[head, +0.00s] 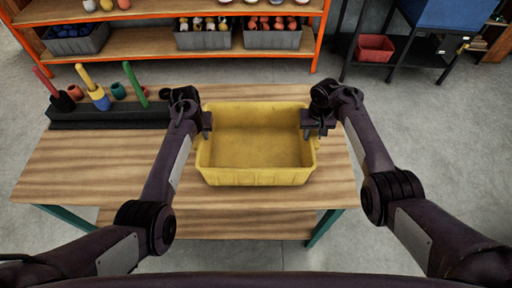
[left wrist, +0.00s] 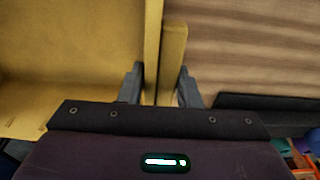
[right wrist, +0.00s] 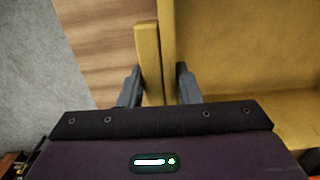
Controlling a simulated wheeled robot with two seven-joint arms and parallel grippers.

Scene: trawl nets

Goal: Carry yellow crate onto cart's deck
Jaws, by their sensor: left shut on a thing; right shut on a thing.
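The yellow crate (head: 258,176) is empty and sits at the right part of a wooden table, over or on its top; I cannot tell whether it touches. My left gripper (head: 206,122) is shut on the crate's left wall. In the left wrist view its fingers (left wrist: 160,88) stand on either side of the yellow rim (left wrist: 172,55). My right gripper (head: 308,122) is shut on the right wall. In the right wrist view its fingers (right wrist: 158,88) straddle the yellow rim (right wrist: 148,55). I cannot make out a cart for certain.
The wooden table (head: 90,165) is bare at the left front. A dark rack (head: 110,115) with colored tools stands at its back left. Behind is an orange shelf (head: 150,50) with grey bins. A dark stand (head: 400,50) holds a red bin (head: 374,47) and a blue box (head: 445,14). Grey floor lies to the right.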

